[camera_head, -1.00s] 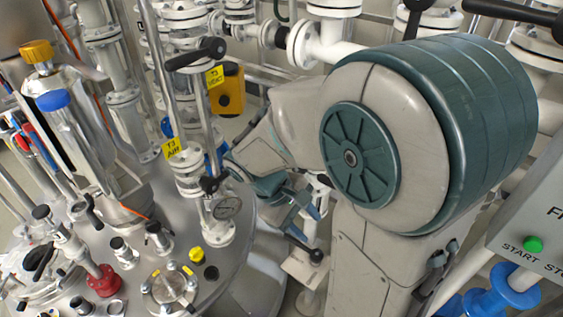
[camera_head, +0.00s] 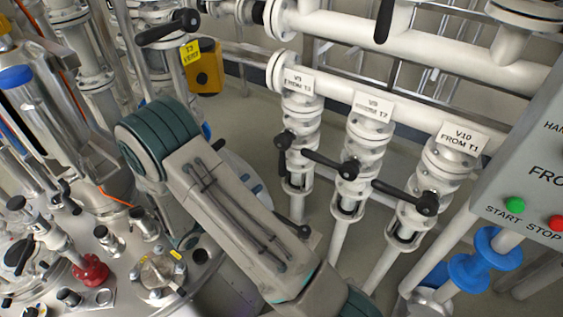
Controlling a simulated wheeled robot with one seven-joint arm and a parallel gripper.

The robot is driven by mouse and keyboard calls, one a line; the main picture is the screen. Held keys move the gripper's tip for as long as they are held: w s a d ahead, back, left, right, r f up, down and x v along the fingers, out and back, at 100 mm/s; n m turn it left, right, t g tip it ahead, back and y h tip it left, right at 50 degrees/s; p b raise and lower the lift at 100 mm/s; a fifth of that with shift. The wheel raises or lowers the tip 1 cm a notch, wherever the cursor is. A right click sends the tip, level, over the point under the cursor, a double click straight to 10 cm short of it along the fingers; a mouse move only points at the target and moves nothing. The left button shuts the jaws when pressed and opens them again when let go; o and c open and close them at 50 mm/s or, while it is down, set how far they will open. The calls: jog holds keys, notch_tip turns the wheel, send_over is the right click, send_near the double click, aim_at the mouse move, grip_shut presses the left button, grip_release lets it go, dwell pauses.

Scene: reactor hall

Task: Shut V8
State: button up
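The leftmost of three labelled white valves (camera_head: 301,118) stands right of my arm in the head view. Its label (camera_head: 299,83) reads "FROM" with blurred characters; its place beside V9 and V10 fits V8. Its black lever (camera_head: 284,165) appears to hang down along the pipe from a round hub at the upper left. V9's lever (camera_head: 325,162) and V10's lever (camera_head: 400,194) stick out leftward across their pipes. My arm crosses the lower middle of the view, left of and below these valves. My gripper is not visible, so its opening and contact cannot be seen.
A metal tank top with fittings (camera_head: 155,277) fills the lower left. A grey control panel (camera_head: 535,160) with green and red buttons stands at the right. Thick white horizontal pipes (camera_head: 400,55) run behind the valves. Blue flanged fittings (camera_head: 475,265) stand at the lower right.

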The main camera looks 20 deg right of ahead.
aim_at(282, 161)
jog(key=x, duration=1.3)
jog(key=shift+d, duration=0.3)
grip_shut()
